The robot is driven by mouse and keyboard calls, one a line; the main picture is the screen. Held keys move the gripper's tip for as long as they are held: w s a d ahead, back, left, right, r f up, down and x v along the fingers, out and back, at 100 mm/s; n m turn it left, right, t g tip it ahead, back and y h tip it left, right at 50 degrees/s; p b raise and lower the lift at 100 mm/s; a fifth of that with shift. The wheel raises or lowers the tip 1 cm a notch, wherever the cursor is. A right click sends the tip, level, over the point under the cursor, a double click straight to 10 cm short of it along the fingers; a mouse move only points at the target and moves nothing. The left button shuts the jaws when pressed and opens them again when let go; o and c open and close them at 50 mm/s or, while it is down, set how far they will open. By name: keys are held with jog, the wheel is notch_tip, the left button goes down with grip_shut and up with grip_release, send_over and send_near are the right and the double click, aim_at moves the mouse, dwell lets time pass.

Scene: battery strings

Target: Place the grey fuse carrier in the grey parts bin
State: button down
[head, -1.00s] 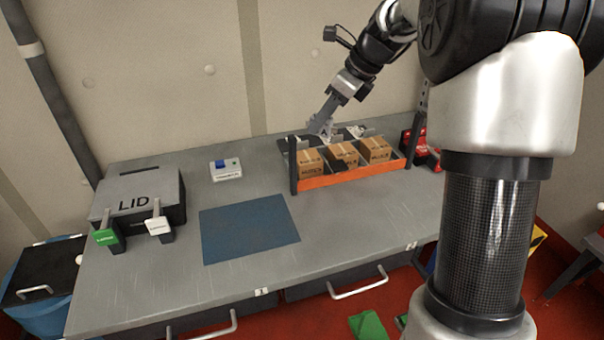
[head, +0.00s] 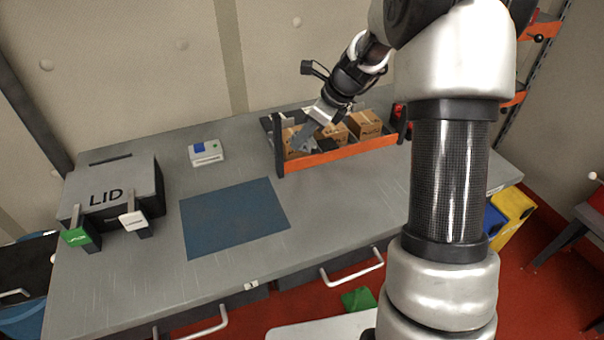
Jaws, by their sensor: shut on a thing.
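My gripper (head: 303,142) is at the left end of the orange-fronted rack, in front of and over the left cardboard box. It is shut on a small grey piece at its fingertips, which I take to be the grey fuse carrier; its shape is hard to make out against the grey fingers. I cannot make out a grey parts bin in this view.
The rack (head: 340,156) holds several cardboard boxes (head: 364,123). A blue mat (head: 235,218) lies on the grey bench (head: 330,215). A box marked LID (head: 112,187) and a small white-and-blue device (head: 206,153) stand left. A yellow bin (head: 512,213) stands right, below the bench. The bench front is clear.

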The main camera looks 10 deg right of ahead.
notch_tip(320, 180, down, 12)
jog(key=shift+f+b, duration=0.2)
jog(key=shift+b, duration=0.5)
jog(key=shift+f, duration=0.1)
jog(key=c, duration=2)
grip_release()
jog(key=shift+f, duration=0.1)
jog(key=shift+o, duration=0.9)
